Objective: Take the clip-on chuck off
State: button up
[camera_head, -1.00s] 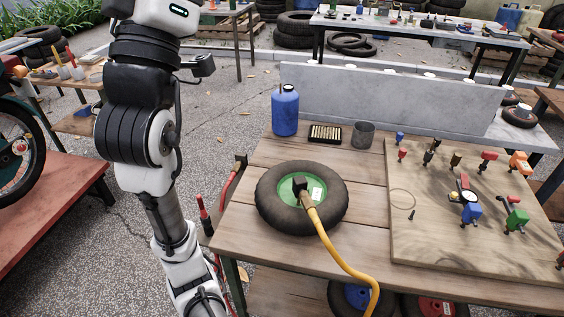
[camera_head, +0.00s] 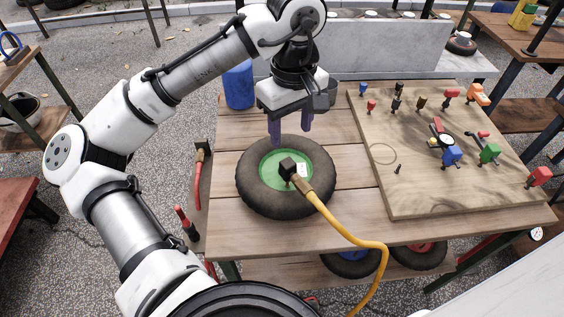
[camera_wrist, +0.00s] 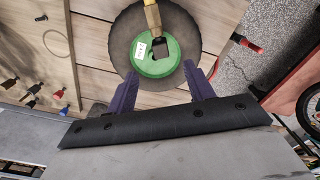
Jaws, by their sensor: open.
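A black clip-on chuck (camera_head: 287,168) with a brass fitting (camera_head: 302,184) sits at the green hub (camera_head: 268,170) of a small black tyre (camera_head: 258,197) lying flat on the wooden table. A yellow hose (camera_head: 345,233) runs from the brass fitting over the table's front edge. My gripper (camera_head: 291,139) is open and empty, pointing down over the far side of the tyre, behind the chuck and apart from it. In the wrist view, my purple fingers (camera_wrist: 157,78) straddle the near part of the wheel. The chuck (camera_wrist: 158,45) shows beyond them, and the valve under it is hidden.
A wooden board (camera_head: 440,190) with several coloured fittings lies on the table's right. A blue bottle (camera_head: 239,86) stands at the back left, partly behind my arm. A red-handled tool (camera_head: 186,222) is by the table's left edge. Bare planks (camera_head: 345,190) lie right of the tyre.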

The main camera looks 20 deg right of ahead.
notch_tip(320, 180, down, 6)
jog(key=shift+f, duration=0.2)
jog(key=shift+w+a+f+p, duration=0.1)
jog(key=shift+f+p, duration=0.15)
jog(key=shift+f, duration=0.65)
jog(key=shift+w+d+f+p, duration=0.1)
jog(key=shift+f+p, duration=0.1)
jog(key=shift+f, duration=0.65)
jog(key=shift+w+a+f+p, duration=0.1)
jog(key=shift+f+p, duration=0.15)
jog(key=shift+f, duration=0.65)
jog(key=c, duration=1.1)
jog(key=shift+r, duration=0.1)
notch_tip(320, 180, up, 20)
jog(key=b, duration=0.1)
notch_tip(320, 180, up, 5)
jog(key=p, duration=0.5)
send_over(288, 163)
